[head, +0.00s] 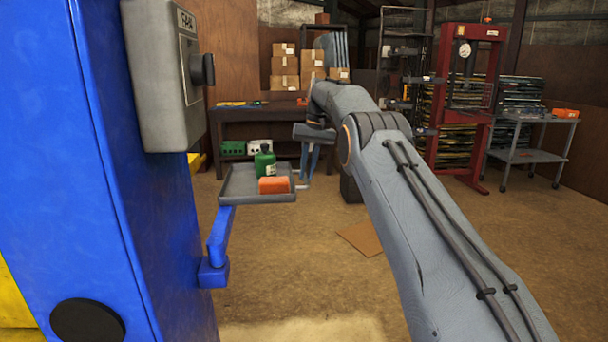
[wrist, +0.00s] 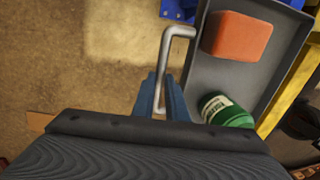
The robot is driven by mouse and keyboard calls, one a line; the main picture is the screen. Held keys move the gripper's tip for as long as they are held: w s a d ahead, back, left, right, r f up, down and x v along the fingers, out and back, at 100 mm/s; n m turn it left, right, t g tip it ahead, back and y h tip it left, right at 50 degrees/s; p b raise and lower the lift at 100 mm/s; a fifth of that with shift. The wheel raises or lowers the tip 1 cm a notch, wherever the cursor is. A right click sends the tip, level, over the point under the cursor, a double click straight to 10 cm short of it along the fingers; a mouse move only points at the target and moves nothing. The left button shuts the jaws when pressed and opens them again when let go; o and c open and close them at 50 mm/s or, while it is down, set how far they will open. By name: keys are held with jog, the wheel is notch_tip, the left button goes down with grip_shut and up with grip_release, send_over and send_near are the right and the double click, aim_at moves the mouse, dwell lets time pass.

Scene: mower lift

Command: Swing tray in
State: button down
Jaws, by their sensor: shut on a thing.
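The grey tray (head: 238,190) sits on a blue swing arm (head: 220,235) on the blue lift post (head: 120,190). It sticks out from the post, level. A green bottle (head: 265,162) and an orange block (head: 274,186) are on it. In the wrist view the tray (wrist: 205,75) lies right of my fingers, with the block (wrist: 237,38) and the bottle (wrist: 227,112) on it. My gripper (wrist: 160,88) is shut on the tray's metal handle (wrist: 176,34), at the tray's side. In the head view my gripper (head: 311,160) is small and partly hidden by my arm.
A grey control box (head: 165,75) with a black knob is on the post. A workbench (head: 240,115) with cardboard boxes stands behind the tray. A red press (head: 470,95) and a grey cart (head: 535,140) stand at the back right. The floor around the tray is mostly clear.

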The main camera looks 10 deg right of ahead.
jog(key=shift+w+a+r, duration=0.15)
jog(key=shift+w+a, duration=0.05)
jog(key=shift+a, duration=0.15)
jog(key=c, duration=1.8)
grip_release()
jog(key=shift+a, duration=0.2)
jog(key=shift+o, duration=0.2)
jog(key=shift+d, duration=0.1)
jog(key=shift+d, duration=0.2)
jog(key=shift+s+d, duration=0.1)
jog(key=shift+s, duration=0.05)
